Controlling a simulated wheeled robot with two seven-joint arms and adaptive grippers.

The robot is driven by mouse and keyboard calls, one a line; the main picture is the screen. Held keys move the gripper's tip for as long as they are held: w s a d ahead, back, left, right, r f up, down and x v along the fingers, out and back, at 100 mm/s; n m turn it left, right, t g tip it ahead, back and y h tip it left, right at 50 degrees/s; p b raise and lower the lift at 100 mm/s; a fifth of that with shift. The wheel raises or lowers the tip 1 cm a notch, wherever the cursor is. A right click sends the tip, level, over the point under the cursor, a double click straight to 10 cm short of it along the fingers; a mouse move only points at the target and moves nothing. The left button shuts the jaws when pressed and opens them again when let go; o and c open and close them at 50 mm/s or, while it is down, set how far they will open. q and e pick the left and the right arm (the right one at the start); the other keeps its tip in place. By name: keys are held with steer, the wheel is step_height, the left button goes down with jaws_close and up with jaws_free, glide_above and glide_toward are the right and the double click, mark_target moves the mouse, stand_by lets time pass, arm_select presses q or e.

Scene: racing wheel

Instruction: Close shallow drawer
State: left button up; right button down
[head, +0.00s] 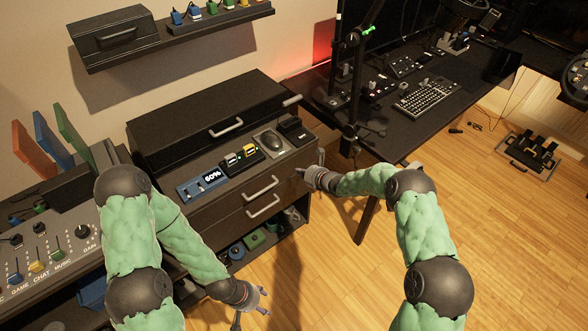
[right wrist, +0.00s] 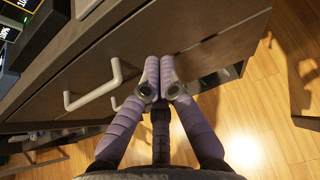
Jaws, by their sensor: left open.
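The cabinet (head: 225,205) stands left of centre in the head view. It has an upper drawer front with a handle (head: 261,187) and a lower one with a handle (head: 263,205). The upper handle also shows in the right wrist view (right wrist: 93,86). I cannot tell how far either drawer stands out. My right gripper (head: 303,173) is at the right end of the drawer fronts. In the right wrist view its fingertips (right wrist: 165,88) are together, empty, at the drawer front right of the handle; contact is unclear. My left gripper (head: 250,303) is open and empty, low in front of the cabinet.
A mouse (head: 270,141) and small devices sit on the cabinet top, before a dark box (head: 190,125) with its own handle. A desk with a keyboard (head: 426,97) is at right. Pedals (head: 528,153) stand on the floor. The wooden floor (head: 345,270) between my arms is clear.

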steer(key=p+v, duration=0.2)
steer(key=v, duration=0.6)
steer(key=shift+d+r, duration=0.2)
steer(key=shift+d, duration=0.15)
steer(key=shift+s+f, duration=0.1)
steer(key=shift+s, duration=0.05)
